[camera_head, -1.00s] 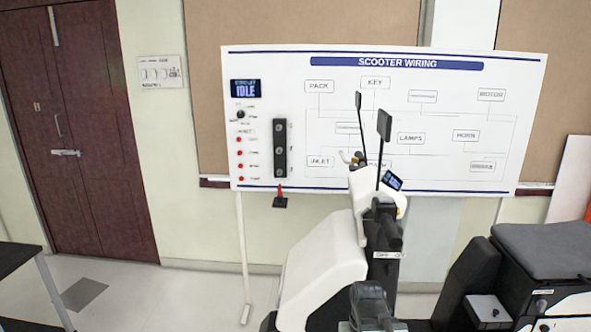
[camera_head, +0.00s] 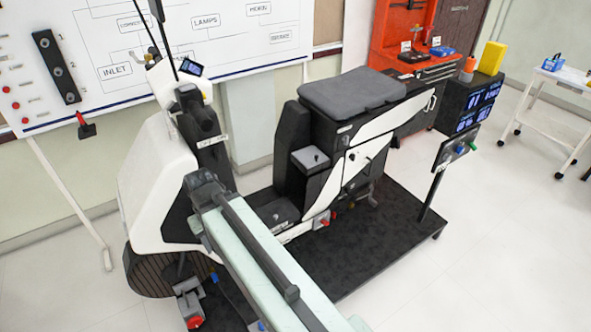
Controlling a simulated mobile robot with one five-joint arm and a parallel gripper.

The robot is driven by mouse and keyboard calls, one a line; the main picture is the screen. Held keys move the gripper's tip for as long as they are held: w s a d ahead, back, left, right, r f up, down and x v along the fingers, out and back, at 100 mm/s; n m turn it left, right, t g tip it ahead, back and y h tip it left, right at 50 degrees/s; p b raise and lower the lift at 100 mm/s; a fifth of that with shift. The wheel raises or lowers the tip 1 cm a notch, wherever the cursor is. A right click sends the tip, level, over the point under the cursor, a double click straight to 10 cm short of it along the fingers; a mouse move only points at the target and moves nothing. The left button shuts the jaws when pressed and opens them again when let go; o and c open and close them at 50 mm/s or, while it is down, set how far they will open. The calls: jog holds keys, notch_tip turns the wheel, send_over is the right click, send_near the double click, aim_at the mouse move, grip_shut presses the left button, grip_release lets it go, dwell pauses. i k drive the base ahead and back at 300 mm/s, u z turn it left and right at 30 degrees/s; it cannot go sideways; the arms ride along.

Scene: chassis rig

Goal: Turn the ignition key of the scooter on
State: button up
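The white and black scooter (camera_head: 160,175) stands on a dark platform, with its handlebar and small lit display (camera_head: 191,68) at the upper left. I cannot make out the ignition key. My pale green arm (camera_head: 262,262) reaches up from the bottom edge, and its dark far joint (camera_head: 205,188) overlaps the scooter's front part in the picture. I cannot tell whether they touch. I make out no gripper fingers.
The dark platform (camera_head: 345,250) has a post with a small control panel (camera_head: 455,150) at its right edge. The wiring board (camera_head: 105,100) stands behind the scooter. A red tool bench (camera_head: 395,35) and a white trolley (camera_head: 565,85) stand at the back right. Floor on the right is clear.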

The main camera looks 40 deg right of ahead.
aim_at(216, 153)
jog(key=u, duration=0.4)
jog(key=k, duration=1.3)
jog(key=u, duration=1.1)
jog(key=i, duration=1.45)
jog(key=z, duration=0.45)
